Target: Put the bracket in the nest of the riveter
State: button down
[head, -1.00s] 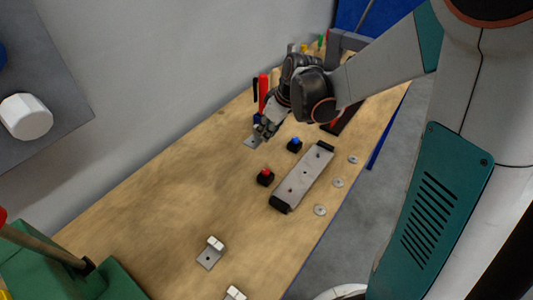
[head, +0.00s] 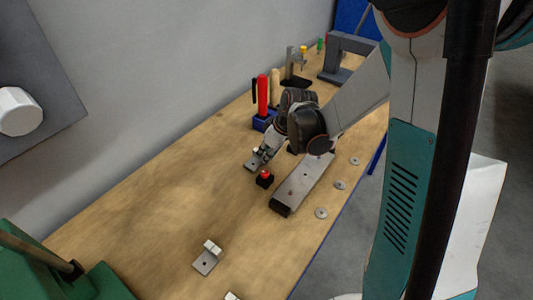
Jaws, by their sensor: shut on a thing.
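My gripper (head: 261,155) is shut on a small grey metal bracket (head: 250,166), low over the wooden bench, left of the red button. The fingers hide part of the bracket, and I cannot tell whether it touches the bench. Two similar brackets lie nearer: an L-shaped one (head: 206,260) with a pale upright tab, and another (head: 231,296) cut off by the bottom edge. A grey C-shaped frame (head: 331,60) stands at the far end and may be the riveter. Its nest cannot be made out.
Several washers (head: 340,185) lie along the right edge. A blue holder (head: 264,122) with upright tools and a black stand (head: 296,76) are behind. The bench's left middle is clear.

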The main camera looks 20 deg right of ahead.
jog(key=shift+f, duration=0.15)
jog(key=c, duration=1.6)
grip_release()
jog(key=shift+o, duration=0.2)
